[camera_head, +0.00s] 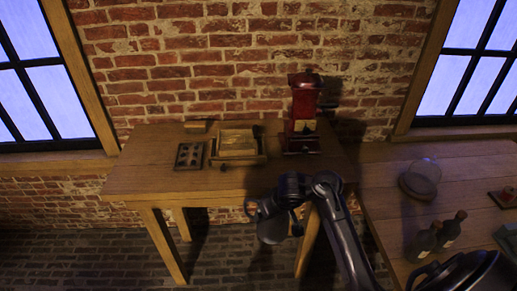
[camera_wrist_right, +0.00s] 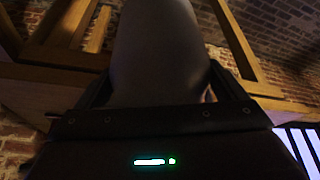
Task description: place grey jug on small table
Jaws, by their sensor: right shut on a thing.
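The grey jug (camera_head: 272,229) hangs in front of the small table's front edge, below the level of its top. It also fills the middle of the right wrist view (camera_wrist_right: 155,50). My right gripper (camera_head: 262,210) is shut on the jug, with a finger on each side of it in the wrist view. The small wooden table (camera_head: 135,172) stands against the brick wall, and the jug is apart from its top. My left gripper is not in view.
On the small table are a dark tray with holes (camera_head: 189,155), a wooden box (camera_head: 238,150) and a red grinder (camera_head: 303,113). The front left of its top is bare.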

